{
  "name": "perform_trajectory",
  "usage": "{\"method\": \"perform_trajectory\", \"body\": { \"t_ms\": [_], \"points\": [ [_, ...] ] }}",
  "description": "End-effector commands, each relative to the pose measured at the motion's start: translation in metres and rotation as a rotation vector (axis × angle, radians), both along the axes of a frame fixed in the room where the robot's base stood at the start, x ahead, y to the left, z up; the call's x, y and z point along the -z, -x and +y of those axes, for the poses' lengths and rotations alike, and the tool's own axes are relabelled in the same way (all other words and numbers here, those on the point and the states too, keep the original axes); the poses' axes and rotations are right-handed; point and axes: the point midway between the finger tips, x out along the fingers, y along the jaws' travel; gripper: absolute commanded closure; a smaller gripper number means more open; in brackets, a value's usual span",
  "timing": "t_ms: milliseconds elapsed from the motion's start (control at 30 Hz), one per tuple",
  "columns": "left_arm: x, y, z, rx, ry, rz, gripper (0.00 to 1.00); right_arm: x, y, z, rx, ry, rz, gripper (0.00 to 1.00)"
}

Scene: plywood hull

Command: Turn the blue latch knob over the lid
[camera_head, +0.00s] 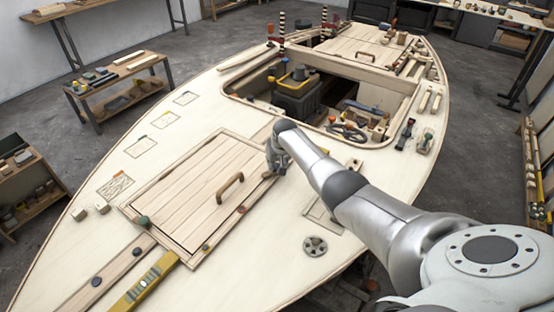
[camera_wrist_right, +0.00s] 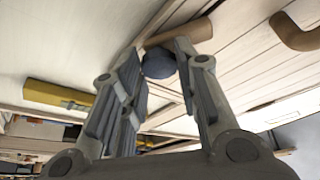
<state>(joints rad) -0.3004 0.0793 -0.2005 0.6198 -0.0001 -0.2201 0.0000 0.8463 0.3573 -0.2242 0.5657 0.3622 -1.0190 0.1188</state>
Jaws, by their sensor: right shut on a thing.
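The wooden lid (camera_head: 185,185) lies on the deck of the hull, with a curved handle (camera_head: 230,187) on it. My right gripper (camera_head: 274,168) is at the lid's far right corner. In the right wrist view the blue latch knob (camera_wrist_right: 158,63) sits between the fingertips of my right gripper (camera_wrist_right: 160,72), which is shut on it. A rounded wooden latch bar (camera_wrist_right: 182,34) shows just beyond the knob, by the lid's edge. In the head view the knob is hidden by the gripper. My left gripper is out of view.
A green knob (camera_head: 142,221) and a red knob (camera_head: 241,209) sit at the lid's edges. A yellow level (camera_head: 145,283) lies near the front. A grey wheel (camera_head: 315,246) lies right of the lid. An open cockpit with a black toolbox (camera_head: 298,92) is beyond my gripper.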

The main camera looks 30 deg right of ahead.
Motion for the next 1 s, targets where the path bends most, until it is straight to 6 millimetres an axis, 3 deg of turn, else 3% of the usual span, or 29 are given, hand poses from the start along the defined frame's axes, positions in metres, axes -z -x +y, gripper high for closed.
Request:
{"method": "perform_trajectory", "body": {
  "t_ms": [233,467,1000],
  "points": [
    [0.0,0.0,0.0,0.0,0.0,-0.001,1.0,0.0,-0.002,0.002,0.234,0.0,-0.001,0.94],
    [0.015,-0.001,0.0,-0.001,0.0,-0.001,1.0,0.003,-0.003,0.004,0.452,0.0,-0.003,0.94],
    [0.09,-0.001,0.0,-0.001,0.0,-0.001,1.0,0.006,-0.006,0.005,0.918,-0.002,-0.005,0.94]
  ]
}}
